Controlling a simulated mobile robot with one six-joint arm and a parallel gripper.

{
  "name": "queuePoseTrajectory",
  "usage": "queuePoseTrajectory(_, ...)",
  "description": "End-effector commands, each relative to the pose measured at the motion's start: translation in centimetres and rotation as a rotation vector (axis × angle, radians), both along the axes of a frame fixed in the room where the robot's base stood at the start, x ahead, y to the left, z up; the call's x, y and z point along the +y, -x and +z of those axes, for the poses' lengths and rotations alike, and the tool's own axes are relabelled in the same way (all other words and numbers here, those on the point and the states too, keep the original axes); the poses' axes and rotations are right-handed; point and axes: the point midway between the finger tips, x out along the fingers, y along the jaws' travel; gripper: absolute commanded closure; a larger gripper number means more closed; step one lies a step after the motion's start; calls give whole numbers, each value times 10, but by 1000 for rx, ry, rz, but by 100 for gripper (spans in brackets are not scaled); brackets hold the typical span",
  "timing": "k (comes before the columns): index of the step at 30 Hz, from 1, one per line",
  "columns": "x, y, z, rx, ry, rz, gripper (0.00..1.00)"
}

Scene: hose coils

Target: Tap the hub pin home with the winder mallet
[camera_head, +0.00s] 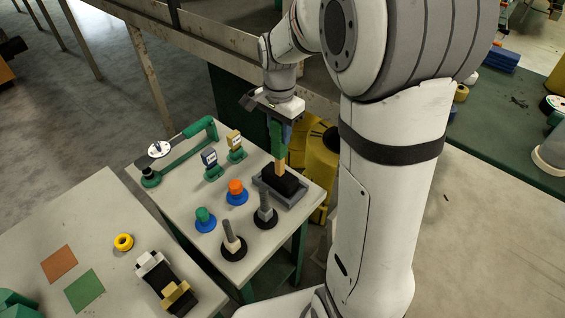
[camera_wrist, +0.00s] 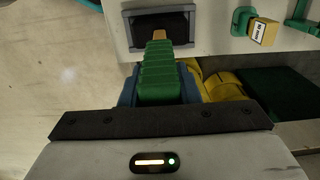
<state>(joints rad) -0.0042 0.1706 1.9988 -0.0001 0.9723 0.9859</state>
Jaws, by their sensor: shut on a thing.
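My gripper (camera_head: 280,127) is above the far right corner of the pale work table, shut on the green grip of the mallet (camera_head: 281,163). The mallet hangs upright, its wooden shaft running down to a black head in a grey tray (camera_head: 295,200). I cannot tell whether the head touches the tray floor. In the wrist view, the green grip (camera_wrist: 160,78) is between my blue fingers, with the dark tray beyond. A grey pin (camera_head: 265,203) and a pale-based pin (camera_head: 231,238) stand on black discs nearer the front. Which one is the hub pin is unclear.
Green and orange knobs on blue discs (camera_head: 236,190) stand mid-table. Two tagged green stands (camera_head: 212,165) and a green-handled bar (camera_head: 185,150) are behind them. A second table (camera_head: 90,235) is front left; a yellow object (camera_head: 320,160) is beyond the tray.

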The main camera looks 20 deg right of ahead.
Motion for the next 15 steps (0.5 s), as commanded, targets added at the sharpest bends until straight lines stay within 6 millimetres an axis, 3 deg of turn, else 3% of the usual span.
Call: queuePoseTrajectory(15, 0, -1, 6, -2, 0, 0, 100)
